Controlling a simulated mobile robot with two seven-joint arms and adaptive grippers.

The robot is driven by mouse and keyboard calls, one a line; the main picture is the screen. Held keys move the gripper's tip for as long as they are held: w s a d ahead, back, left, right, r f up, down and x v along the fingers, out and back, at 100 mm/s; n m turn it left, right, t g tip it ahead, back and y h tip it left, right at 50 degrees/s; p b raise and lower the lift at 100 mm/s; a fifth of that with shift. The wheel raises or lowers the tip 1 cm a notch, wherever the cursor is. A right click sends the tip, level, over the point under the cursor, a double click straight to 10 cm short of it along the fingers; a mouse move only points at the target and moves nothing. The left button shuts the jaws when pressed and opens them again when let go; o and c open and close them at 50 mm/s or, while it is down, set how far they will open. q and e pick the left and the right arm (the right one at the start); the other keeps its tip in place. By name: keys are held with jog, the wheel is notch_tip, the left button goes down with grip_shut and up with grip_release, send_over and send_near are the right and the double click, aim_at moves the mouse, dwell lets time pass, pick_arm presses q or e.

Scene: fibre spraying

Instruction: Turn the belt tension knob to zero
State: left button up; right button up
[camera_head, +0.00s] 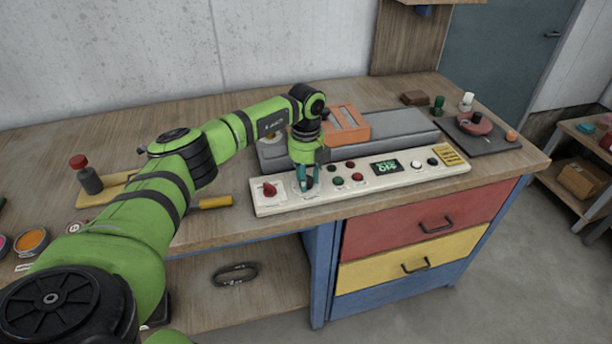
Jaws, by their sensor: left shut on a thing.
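A white control panel (402,178) lies along the front of the workbench. It carries a red knob (269,189) at its left end, several coloured buttons and a small green-lit display (386,167). My left gripper (305,184) points down over the left part of the panel, just right of the red knob. My right gripper is not in view.
A grey machine bed with an orange block (346,125) stands behind the panel. A yellow-handled tool (211,202) lies left of it. A dark mat (479,137) with small parts is at the right. Red, yellow and blue drawers are below.

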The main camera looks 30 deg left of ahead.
pick_arm(q)
jog(key=shift+f, duration=0.1)
jog(key=o, duration=1.1)
jog(key=shift+o, duration=0.2)
notch_tip(320, 180, up, 12)
